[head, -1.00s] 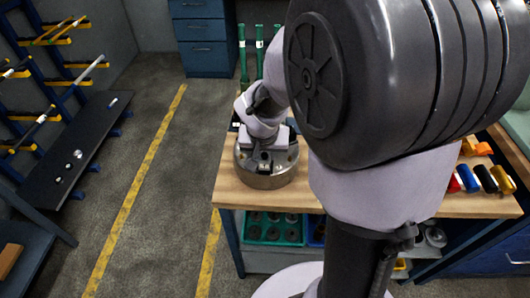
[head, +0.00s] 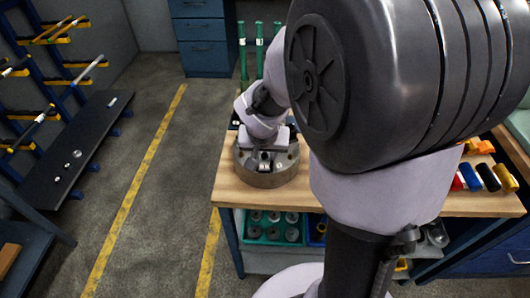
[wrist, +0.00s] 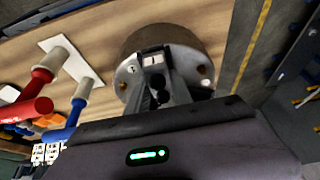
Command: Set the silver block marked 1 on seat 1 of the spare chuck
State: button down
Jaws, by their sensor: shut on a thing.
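The spare chuck (head: 262,178) is a round grey metal body standing on the wooden bench. It also shows in the wrist view (wrist: 193,46). My gripper (wrist: 160,88) is over the chuck's top face, pointing at it. It is shut on a small pale metal piece (wrist: 152,59), which looks like the silver block. The mark on the block cannot be read. In the head view my gripper (head: 265,153) is at the top of the chuck, and my wrist hides part of it. I cannot tell whether the block touches the seat. The seat numbers are not readable.
The wooden bench top (head: 232,190) is bare left of the chuck. Green posts (head: 259,50) rise behind the chuck. A green bin (head: 268,241) sits on the shelf below. A dark low bench (head: 70,155) holds small round parts.

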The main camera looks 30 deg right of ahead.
jog(key=shift+f, duration=0.15)
jog(key=c, duration=1.1)
grip_release()
jog(key=shift+o, duration=0.2)
jog(key=shift+a, duration=0.15)
jog(key=shift+s+f, duration=0.1)
jog(key=p+v, duration=0.6)
jog(key=v, duration=1.1)
jog(key=shift+r+p, duration=0.35)
jog(key=shift+r, duration=0.1)
